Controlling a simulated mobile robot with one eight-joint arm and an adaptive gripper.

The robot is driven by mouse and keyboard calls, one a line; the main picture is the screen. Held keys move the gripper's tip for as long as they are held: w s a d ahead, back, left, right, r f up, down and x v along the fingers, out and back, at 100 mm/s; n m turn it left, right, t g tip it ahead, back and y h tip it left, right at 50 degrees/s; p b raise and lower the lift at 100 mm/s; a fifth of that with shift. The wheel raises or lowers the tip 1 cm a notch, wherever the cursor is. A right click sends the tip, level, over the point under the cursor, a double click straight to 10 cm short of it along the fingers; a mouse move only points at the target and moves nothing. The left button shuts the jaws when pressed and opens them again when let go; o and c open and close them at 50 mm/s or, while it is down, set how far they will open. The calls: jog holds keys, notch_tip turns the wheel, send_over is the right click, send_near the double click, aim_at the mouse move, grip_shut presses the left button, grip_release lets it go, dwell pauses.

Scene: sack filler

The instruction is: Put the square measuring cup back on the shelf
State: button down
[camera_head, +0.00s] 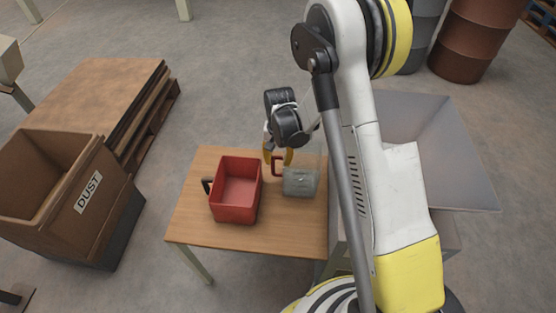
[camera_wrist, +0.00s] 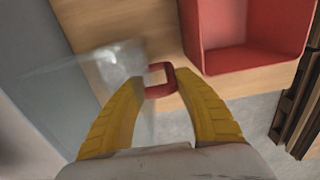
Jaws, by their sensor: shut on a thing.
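The square measuring cup (camera_head: 299,182) is clear, with a greyish lower part and a red handle on its left side. It appears over the right part of the small wooden table (camera_head: 270,235); I cannot tell whether it touches the top. My gripper (camera_head: 277,160) has yellow fingers and comes down from above at the handle. In the wrist view the fingers (camera_wrist: 157,76) are shut on the red handle, and the clear cup body (camera_wrist: 70,92) extends left of them. No separate shelf can be made out.
A red open box (camera_head: 236,190) with a dark handle stands on the table left of the cup. A grey metal hopper (camera_head: 450,150) adjoins the table on the right. A brown DUST bin (camera_head: 65,195) and wooden pallets (camera_head: 105,90) stand farther left.

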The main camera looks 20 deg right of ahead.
jog(key=c, duration=0.9)
grip_release()
jog(key=s+d+r+n+t+p, duration=0.1)
jog(key=s+r+t+p, duration=0.3)
jog(key=r, duration=1)
jog(key=s+r+n+g+p, duration=0.1)
jog(key=s+r, duration=0.4)
jog(key=r, duration=1)
jog(key=shift+s+d+r+n+t, duration=0.1)
jog(key=shift+s+r+n+t, duration=0.5)
jog(key=shift+s, duration=1.5)
jog(key=shift+s+d+r+n+t, duration=0.2)
jog(key=shift+s+r+t, duration=0.6)
jog(key=shift+s, duration=1.3)
jog(key=shift+s+d+r+n+t, duration=0.1)
jog(key=shift+s+r+n+t, duration=0.55)
jog(key=shift+s, duration=1.45)
jog(key=shift+r, duration=0.1)
